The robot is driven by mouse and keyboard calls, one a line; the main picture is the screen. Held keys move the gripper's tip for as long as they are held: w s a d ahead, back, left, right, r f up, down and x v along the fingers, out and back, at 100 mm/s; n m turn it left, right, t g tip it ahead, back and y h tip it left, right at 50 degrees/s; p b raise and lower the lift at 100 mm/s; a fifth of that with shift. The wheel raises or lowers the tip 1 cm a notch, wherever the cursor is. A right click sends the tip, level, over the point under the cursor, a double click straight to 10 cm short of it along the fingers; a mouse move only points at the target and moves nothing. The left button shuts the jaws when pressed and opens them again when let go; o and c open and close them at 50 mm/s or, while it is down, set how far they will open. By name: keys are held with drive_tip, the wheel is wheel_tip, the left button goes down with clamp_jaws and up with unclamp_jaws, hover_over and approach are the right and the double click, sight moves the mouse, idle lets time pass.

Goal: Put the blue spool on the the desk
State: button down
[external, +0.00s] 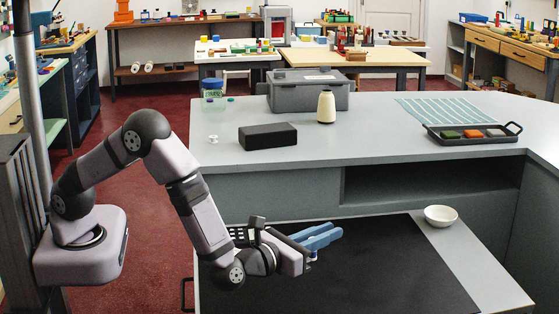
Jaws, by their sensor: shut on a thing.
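My gripper (324,236), with light blue fingers, is low over the black mat on the lower surface, in front of the counter. It is shut on a small blue and pale thing, which I take to be the blue spool (312,256). Part of the spool shows just below the fingers; the rest is hidden by them. I cannot tell whether its bottom touches the mat. The lower desk surface (482,275) is grey, with the black mat (400,280) covering most of it.
A white bowl (440,215) stands right of the mat. On the raised counter are a black block (267,136), a cream bottle (326,106), a grey bin (309,92), a small white spool (213,139), a jar (213,96) and a dark tray (473,139). Much of the mat is clear.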

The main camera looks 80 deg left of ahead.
drive_tip(key=shift+f+p, duration=0.3)
drive_tip(key=shift+f, duration=2.6)
drive_tip(key=shift+f, duration=0.15)
drive_tip(key=shift+f, duration=1.95)
drive_tip(key=shift+f, duration=0.2)
drive_tip(key=c, duration=1.7)
unclamp_jaws()
drive_tip(key=shift+r, duration=0.1)
